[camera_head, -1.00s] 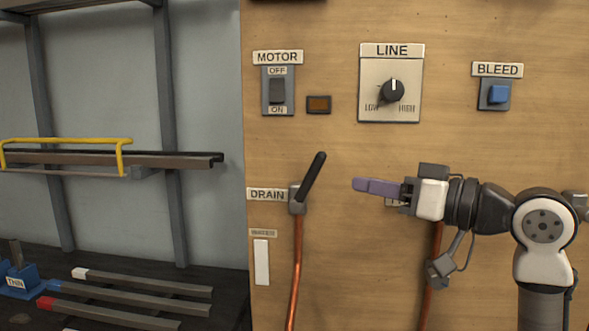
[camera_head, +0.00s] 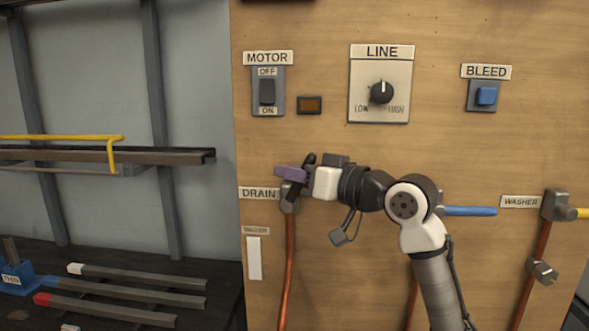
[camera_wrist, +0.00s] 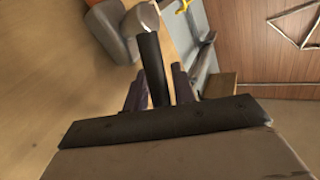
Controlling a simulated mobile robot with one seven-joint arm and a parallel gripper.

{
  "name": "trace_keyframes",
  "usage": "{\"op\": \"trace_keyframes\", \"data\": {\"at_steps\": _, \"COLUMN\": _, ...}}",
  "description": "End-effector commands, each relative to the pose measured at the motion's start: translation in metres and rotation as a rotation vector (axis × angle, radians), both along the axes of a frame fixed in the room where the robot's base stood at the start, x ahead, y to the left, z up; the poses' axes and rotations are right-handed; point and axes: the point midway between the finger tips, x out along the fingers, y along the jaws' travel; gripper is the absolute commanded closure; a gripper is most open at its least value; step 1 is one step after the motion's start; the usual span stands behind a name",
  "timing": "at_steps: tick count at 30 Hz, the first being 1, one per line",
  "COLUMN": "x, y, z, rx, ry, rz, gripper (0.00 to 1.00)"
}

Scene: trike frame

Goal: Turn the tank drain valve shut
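The drain valve (camera_head: 288,202) is a grey body on a copper pipe beside the DRAIN label (camera_head: 259,193). Its black lever (camera_head: 293,190) slants up and to the right, partly hidden by my gripper. My gripper (camera_head: 290,173) reaches in from the right with its purple fingers across the lever. In the wrist view, the black lever (camera_wrist: 153,65) stands between the two dark fingers, with the grey valve body beyond it. My gripper is open around the lever; a gap shows beside the right finger.
Above are the MOTOR switch (camera_head: 267,92), an amber lamp (camera_head: 310,105), the LINE dial (camera_head: 381,92) and the blue BLEED button (camera_head: 487,96). A blue lever (camera_head: 470,211) and the WASHER valve (camera_head: 557,205) are right of my arm. Metal bars (camera_head: 130,292) lie lower left.

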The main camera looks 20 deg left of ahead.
Motion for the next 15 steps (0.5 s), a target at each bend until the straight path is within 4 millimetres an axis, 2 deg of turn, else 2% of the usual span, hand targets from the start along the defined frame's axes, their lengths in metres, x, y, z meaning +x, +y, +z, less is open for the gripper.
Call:
{"op": "trace_keyframes", "data": {"at_steps": 7, "x": 0.0002, "y": 0.0010, "z": -0.0002, "rx": 0.000, "ry": 0.000, "rz": 0.000, "gripper": 0.74}}
{"op": "trace_keyframes", "data": {"at_steps": 13, "x": 0.0002, "y": 0.0008, "z": -0.0002, "rx": 0.000, "ry": 0.000, "rz": 0.000, "gripper": 0.99}}
{"op": "trace_keyframes", "data": {"at_steps": 15, "x": 0.0002, "y": 0.0008, "z": -0.0002, "rx": 0.000, "ry": 0.000, "rz": 0.000, "gripper": 1.00}}
